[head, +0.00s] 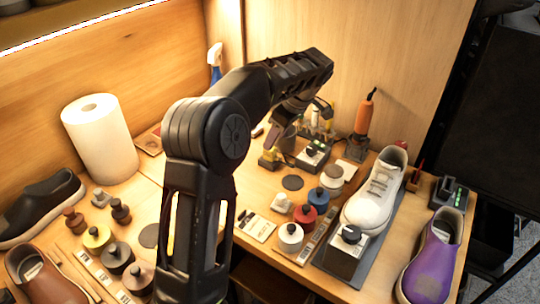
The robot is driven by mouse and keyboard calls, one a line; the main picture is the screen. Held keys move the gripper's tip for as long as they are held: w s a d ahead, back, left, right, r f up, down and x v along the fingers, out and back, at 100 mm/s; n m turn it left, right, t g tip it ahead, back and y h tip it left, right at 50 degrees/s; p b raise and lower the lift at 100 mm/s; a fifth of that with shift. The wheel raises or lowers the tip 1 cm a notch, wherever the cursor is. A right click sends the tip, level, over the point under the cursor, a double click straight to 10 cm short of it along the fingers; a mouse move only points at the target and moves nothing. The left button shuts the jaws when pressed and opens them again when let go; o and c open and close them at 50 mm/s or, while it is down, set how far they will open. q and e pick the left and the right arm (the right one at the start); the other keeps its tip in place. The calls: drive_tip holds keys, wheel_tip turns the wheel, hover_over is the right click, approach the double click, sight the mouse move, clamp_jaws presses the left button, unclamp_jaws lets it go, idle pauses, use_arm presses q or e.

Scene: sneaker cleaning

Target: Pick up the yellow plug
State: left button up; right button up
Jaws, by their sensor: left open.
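The yellow plug (269,157) is a small yellow piece with dark parts, low on the table in the middle of the head view, left of a small grey control box (313,155). My left gripper (277,137) reaches over from the left arm and hangs just above and slightly right of the plug in the picture. Its jaws are open, and I see nothing held in them. The exact gap between fingertips and plug is hard to tell. My right gripper is not in view.
An orange tool (362,119) stands upright behind. A paper roll (100,140) stands at left.

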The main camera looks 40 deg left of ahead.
sight(270, 155)
use_arm(q)
drive_tip(key=shift+a+f, duration=0.2)
drive_tip(key=shift+f, duration=0.3)
drive_tip(key=x, duration=0.5)
drive_tip(key=shift+f, duration=0.15)
drive_tip(key=shift+c, duration=0.3)
clamp_jaws()
idle(0.3)
